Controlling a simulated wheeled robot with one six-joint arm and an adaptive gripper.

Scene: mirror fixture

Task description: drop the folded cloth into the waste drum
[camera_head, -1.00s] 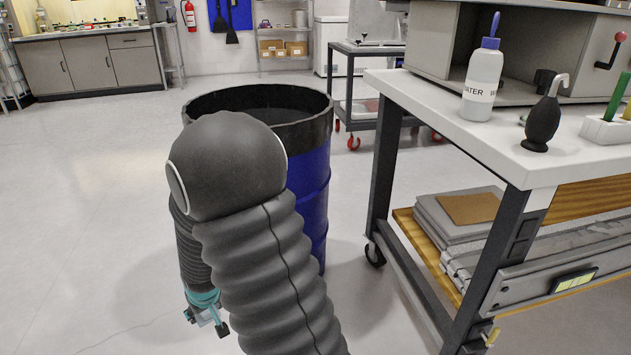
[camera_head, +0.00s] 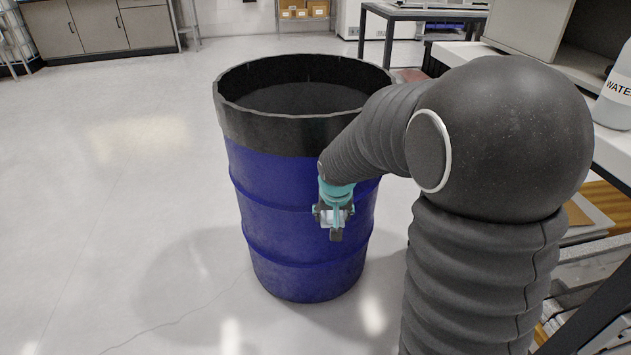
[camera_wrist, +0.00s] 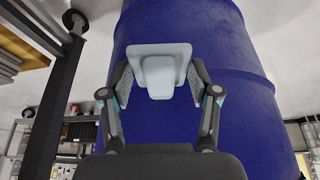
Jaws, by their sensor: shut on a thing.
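The waste drum (camera_head: 300,215) is blue with a black upper band and an open top, and stands upright on the floor. My gripper (camera_head: 336,222) hangs in front of the drum's side, below its rim, pointing down. In the wrist view my gripper (camera_wrist: 158,80) is shut on the folded cloth (camera_wrist: 160,55), a pale grey-white square pad with a thicker middle. The drum's blue wall (camera_wrist: 215,50) fills the background behind it. In the head view only a small pale bit of the cloth shows between the fingers.
A workbench (camera_head: 612,150) with a water bottle (camera_head: 618,90) stands at the right, partly hidden by my arm. A dark cart (camera_head: 420,15) stands behind the drum. The floor (camera_head: 110,200) left of the drum is clear.

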